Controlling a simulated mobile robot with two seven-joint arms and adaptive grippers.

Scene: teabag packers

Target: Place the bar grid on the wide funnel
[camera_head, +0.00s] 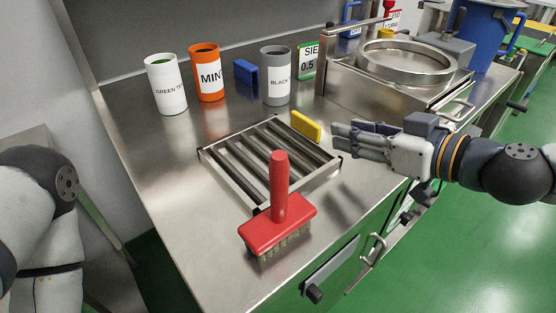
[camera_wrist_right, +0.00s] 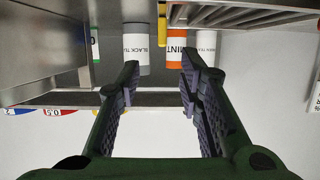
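The bar grid (camera_head: 205,155), a steel frame with several parallel bars, lies flat on the steel counter. Part of it also shows at the top right of the right wrist view (camera_wrist_right: 245,14). A wide round steel rim (camera_head: 385,71) sits on a steel housing at the right; a blue vessel (camera_head: 462,40) stands behind it. I cannot tell for certain which is the wide funnel. My right gripper (camera_head: 338,141) is just right of the grid, apart from it; its fingers are spread and empty in the wrist view (camera_wrist_right: 158,80). My left gripper is out of view.
A red brush (camera_head: 279,215) stands at the grid's near edge, partly covering it. A yellow block (camera_head: 307,126) is by its far corner. Green tea (camera_head: 165,85), mint (camera_head: 207,73) and black (camera_head: 275,77) canisters and a blue block (camera_head: 245,72) stand behind. The counter's left side is clear.

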